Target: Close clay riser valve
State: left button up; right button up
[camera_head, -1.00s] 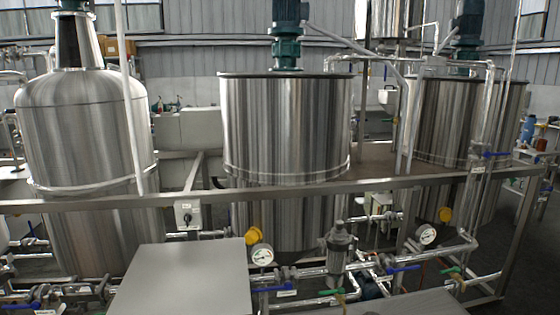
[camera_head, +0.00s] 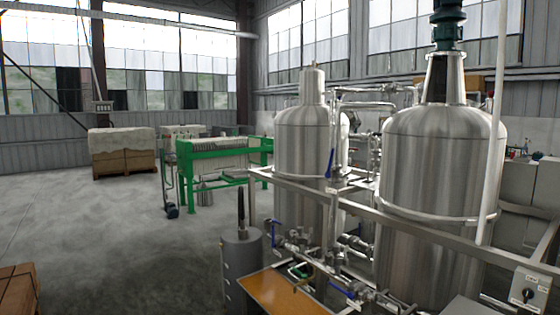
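Several lever valves show around the steel tanks, and I cannot tell from the picture which is the clay riser valve. One long blue lever (camera_head: 330,163) stands upright in front of the smaller tank (camera_head: 301,135), at the frame rail. Another blue lever (camera_head: 276,223) is on the low pipework at the left, and a third blue lever (camera_head: 342,293) lies lower down in front. A green handle (camera_head: 298,272) sits between them. Labels are too small to read. Neither of my grippers is in view.
The larger tank (camera_head: 440,175) stands at the right behind a steel rail (camera_head: 405,224) with a switch box (camera_head: 529,290). A grey cylinder (camera_head: 241,268) and an orange-topped surface (camera_head: 278,294) stand before the pipework. A green filter press (camera_head: 222,160) is behind.

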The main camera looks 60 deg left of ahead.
aim_at(330, 161)
jog(key=i+j+u, duration=0.15)
jog(key=j+u, duration=0.3)
jog(key=i+j+u, duration=0.2)
jog(key=u, duration=0.25)
jog(key=i+j+u, duration=0.4)
jog(key=i+j, duration=1)
jog(key=i+u, duration=0.05)
